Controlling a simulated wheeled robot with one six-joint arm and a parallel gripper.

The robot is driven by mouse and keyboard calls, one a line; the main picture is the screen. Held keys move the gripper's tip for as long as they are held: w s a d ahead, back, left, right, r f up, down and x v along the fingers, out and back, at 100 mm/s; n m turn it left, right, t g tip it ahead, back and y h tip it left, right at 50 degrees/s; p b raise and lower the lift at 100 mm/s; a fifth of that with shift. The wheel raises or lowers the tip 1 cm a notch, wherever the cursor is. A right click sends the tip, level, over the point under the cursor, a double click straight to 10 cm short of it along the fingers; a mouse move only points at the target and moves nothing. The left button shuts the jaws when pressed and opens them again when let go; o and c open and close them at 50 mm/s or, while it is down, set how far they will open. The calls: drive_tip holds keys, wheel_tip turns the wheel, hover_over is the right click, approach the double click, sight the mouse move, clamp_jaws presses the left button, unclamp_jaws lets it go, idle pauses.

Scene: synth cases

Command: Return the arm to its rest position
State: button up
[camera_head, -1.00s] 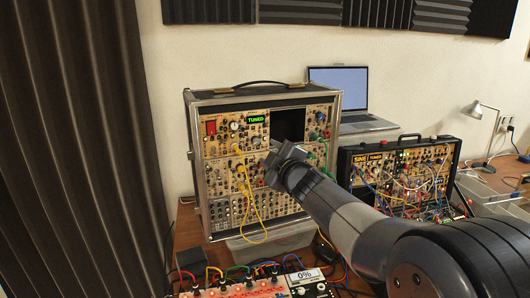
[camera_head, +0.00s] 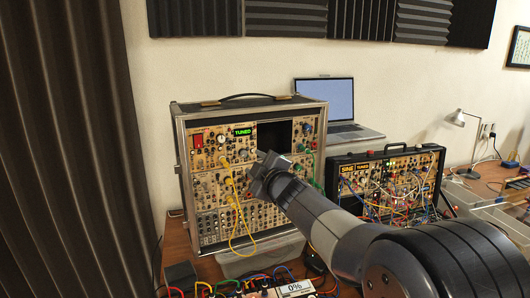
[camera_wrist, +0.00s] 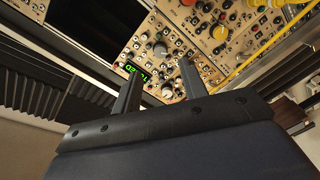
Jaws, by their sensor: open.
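My gripper (camera_head: 262,166) is in front of the large modular synth case (camera_head: 180,165), near the dark empty slot in its upper right. In the wrist view my gripper (camera_wrist: 158,82) shows two separated fingers with nothing between them that I can see held. The synth panel (camera_wrist: 150,45) with a green lit display lies behind the fingers in that view. My arm reaches in from the lower right and hides part of the case's lower right side.
A second case (camera_head: 400,170) full of patch cables stands to the right, with an open laptop (camera_head: 325,100) behind. A dark curtain (camera_head: 70,150) hangs at left. A lamp (camera_head: 460,119) stands far right.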

sight(245, 155)
drive_tip(key=p+x, duration=0.1)
drive_tip(key=x, duration=0.6)
drive_tip(key=shift+w+a, duration=0.1)
